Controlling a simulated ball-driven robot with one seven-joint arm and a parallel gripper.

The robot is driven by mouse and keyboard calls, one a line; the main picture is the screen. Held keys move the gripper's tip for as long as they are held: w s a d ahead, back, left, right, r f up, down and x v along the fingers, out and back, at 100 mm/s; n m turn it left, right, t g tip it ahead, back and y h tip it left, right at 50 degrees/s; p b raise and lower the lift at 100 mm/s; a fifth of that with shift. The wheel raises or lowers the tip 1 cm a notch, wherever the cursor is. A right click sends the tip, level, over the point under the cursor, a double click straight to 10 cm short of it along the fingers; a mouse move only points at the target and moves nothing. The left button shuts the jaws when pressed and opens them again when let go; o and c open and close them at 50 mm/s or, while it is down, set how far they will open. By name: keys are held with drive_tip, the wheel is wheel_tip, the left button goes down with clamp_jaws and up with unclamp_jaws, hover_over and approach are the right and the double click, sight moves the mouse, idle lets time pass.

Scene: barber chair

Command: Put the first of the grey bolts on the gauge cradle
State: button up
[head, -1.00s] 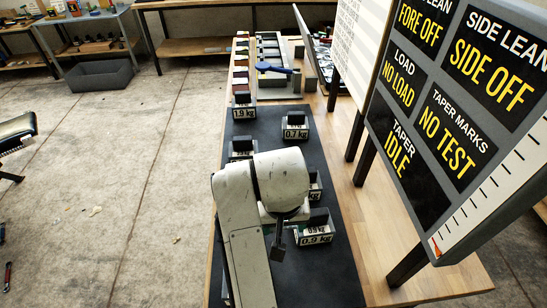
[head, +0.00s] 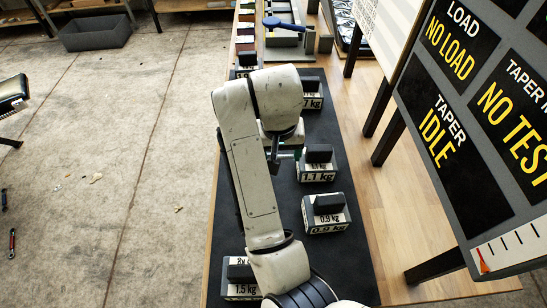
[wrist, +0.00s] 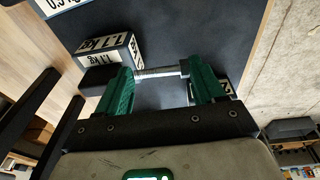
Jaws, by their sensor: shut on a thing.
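My gripper (wrist: 161,88) shows in the wrist view with two green fingers. It is shut on a narrow pale grey bar, seemingly a grey bolt (wrist: 160,72), which spans the gap between the fingers. In the head view my arm hides most of the gripper; a bit of green shows beside the 1.1 kg block (head: 318,168). This block also shows in the wrist view (wrist: 116,50), left of the fingers. The gripper is above the dark mat (head: 275,210). A fixture with a blue handle (head: 285,24) stands at the far end; I cannot tell whether it is the gauge cradle.
Other weight blocks stand on the mat: 0.9 kg (head: 326,214), 1.5 kg (head: 241,280) and 0.7 kg (head: 312,93). A large display board (head: 470,120) on dark posts stands along the right. The bench wood (head: 375,215) between mat and board is bare.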

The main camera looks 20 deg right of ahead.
drive_tip(key=w+f, duration=0.4)
drive_tip(key=w+f+b, duration=0.1)
drive_tip(key=w+f, duration=0.1)
drive_tip(key=shift+w+d, duration=0.25)
drive_tip(key=shift+d, duration=0.15)
drive_tip(key=shift+w+f, duration=0.3)
drive_tip(key=shift+f, duration=0.15)
drive_tip(key=shift+f+p, duration=0.35)
drive_tip(key=shift+f, duration=1.25)
drive_tip(key=o, duration=1)
drive_tip(key=shift+f, duration=0.1)
drive_tip(key=shift+o, duration=0.2)
